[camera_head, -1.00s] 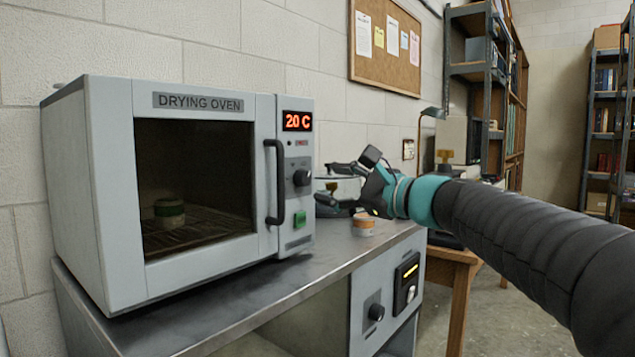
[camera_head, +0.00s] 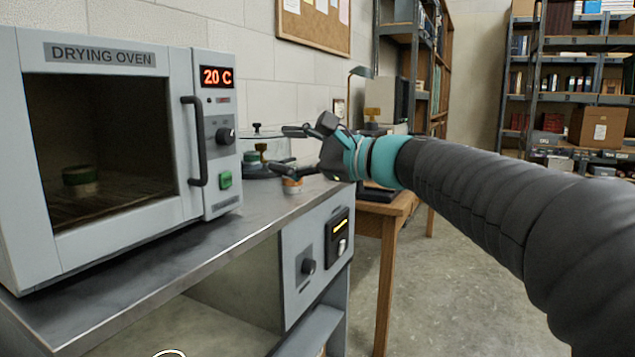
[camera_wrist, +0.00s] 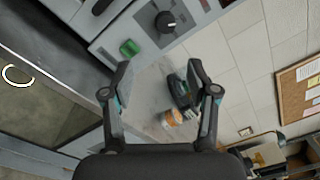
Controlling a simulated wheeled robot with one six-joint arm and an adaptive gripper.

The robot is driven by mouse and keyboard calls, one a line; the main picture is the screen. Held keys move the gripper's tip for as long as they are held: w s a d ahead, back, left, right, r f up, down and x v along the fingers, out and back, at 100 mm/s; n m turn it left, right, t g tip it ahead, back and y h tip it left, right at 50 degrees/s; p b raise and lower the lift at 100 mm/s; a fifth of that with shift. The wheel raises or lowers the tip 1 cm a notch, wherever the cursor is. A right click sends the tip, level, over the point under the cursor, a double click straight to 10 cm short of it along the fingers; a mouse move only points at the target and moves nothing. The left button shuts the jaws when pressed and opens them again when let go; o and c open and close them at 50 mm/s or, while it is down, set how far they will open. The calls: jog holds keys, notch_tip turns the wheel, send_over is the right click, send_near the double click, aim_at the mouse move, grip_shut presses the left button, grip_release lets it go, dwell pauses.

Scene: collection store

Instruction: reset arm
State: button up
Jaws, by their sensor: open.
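My gripper (camera_head: 288,150) is open and empty in the head view, above the right end of the metal bench top, to the right of the oven. Its two spread fingers also show in the wrist view (camera_wrist: 160,92). A small jar with an orange band (camera_head: 292,186) stands on the bench below the fingers. In the wrist view the jar (camera_wrist: 172,118) appears between the fingers, close to the right one, but apart from them as far as I can tell. My arm reaches in from the right edge of the head view.
The closed drying oven (camera_head: 110,60) reads 20 C, with a green-banded jar (camera_head: 80,180) inside. A glass-covered apparatus (camera_head: 262,150) stands behind my gripper. A wooden table (camera_head: 385,212) adjoins the bench (camera_head: 130,262). Shelves (camera_head: 570,68) line the back; the floor on the right is clear.

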jog(key=s+d+f+n+g+h, duration=0.1)
jog(key=s+d+f+n+h, duration=0.1)
jog(key=f, duration=0.5)
jog(key=s+d+f+n+h, duration=0.2)
jog(key=f+h, duration=0.1)
jog(key=f, duration=0.4)
jog(key=s+d+f+n+g+h, duration=0.1)
jog(key=s+d+f+n+h, duration=0.1)
jog(key=f, duration=0.5)
jog(key=s+d+f+n+h, duration=0.3)
jog(key=s+d+f, duration=0.3)
jog(key=s+d, duration=0.3)
jog(key=s+d+f+n+h, duration=0.2)
jog(key=s+d+f+h, duration=0.4)
jog(key=s+d, duration=0.4)
jog(key=shift+s+d+f+n+h, duration=0.2)
jog(key=shift+s+f+n+h, duration=0.15)
jog(key=shift+f, duration=0.4)
jog(key=shift+w, duration=0.1)
jog(key=c, duration=0.3)
jog(key=shift+a, duration=0.1)
jog(key=shift+c, duration=0.2)
